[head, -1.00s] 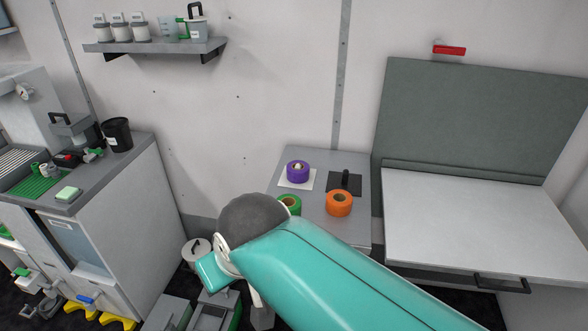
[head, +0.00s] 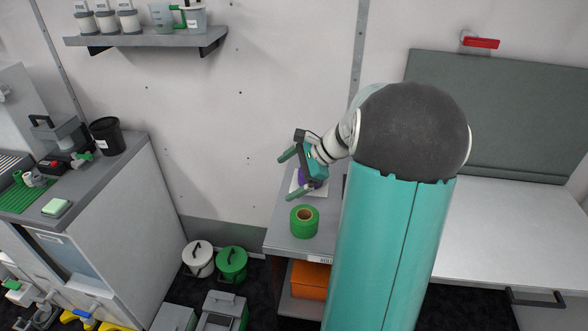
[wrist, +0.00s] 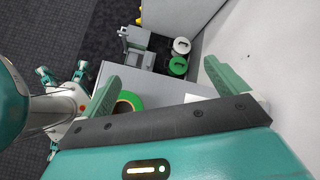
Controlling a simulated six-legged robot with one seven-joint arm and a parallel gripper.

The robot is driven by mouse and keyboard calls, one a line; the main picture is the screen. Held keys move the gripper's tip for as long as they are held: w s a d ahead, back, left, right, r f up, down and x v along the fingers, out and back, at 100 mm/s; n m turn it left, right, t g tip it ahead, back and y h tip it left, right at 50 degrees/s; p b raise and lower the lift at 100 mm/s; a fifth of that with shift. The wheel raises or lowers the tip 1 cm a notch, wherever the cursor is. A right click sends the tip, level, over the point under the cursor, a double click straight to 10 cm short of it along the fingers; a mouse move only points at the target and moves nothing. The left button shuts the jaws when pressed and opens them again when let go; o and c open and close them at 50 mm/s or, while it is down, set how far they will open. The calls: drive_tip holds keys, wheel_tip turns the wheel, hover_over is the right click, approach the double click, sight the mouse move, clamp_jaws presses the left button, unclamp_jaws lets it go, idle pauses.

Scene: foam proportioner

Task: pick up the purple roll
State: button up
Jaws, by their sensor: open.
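The purple roll (head: 309,185) lies on a white square (head: 296,187) at the back of the small grey table, mostly covered by my gripper in the head view. My gripper (head: 292,174) is open, its two green fingers spread apart over the roll's area. Height above the roll is hard to judge. In the wrist view my open gripper (wrist: 161,72) has nothing visible between its fingers, and I cannot make out the purple roll there. A green roll (head: 304,221) stands nearer the front of the table; it also shows beside the left finger in the wrist view (wrist: 127,100).
The small grey table (head: 285,232) has a wall behind it and an orange bin (head: 310,280) beneath. A white bucket (head: 198,259) and a green bucket (head: 232,264) stand on the floor to the left. A grey bench (head: 500,230) stands right. My arm hides the table's right side.

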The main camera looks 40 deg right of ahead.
drive_tip(key=s+d+f+m+t, duration=0.1)
drive_tip(key=d+f+m+t, duration=0.1)
drive_tip(key=d, duration=0.4)
drive_tip(key=s+d+f+m+t, duration=0.1)
drive_tip(key=s+d+m, duration=0.1)
drive_tip(key=d+m, duration=0.2)
drive_tip(key=s+d+f+m+t+h, duration=0.1)
drive_tip(key=s+d+f+m+t, duration=0.1)
drive_tip(key=d, duration=0.6)
drive_tip(key=shift+s+f+m+t, duration=0.25)
drive_tip(key=shift+f+m+t, duration=0.1)
drive_tip(key=shift+m, duration=0.25)
drive_tip(key=shift+w+d+f, duration=0.15)
drive_tip(key=shift+d+f, duration=0.05)
drive_tip(key=x, duration=0.7)
drive_tip(key=shift+w, duration=0.1)
drive_tip(key=shift+d+x, duration=0.2)
drive_tip(key=shift+x, duration=2.95)
drive_tip(key=shift+f, duration=0.2)
drive_tip(key=c, duration=1.1)
drive_tip(key=shift+r, duration=0.15)
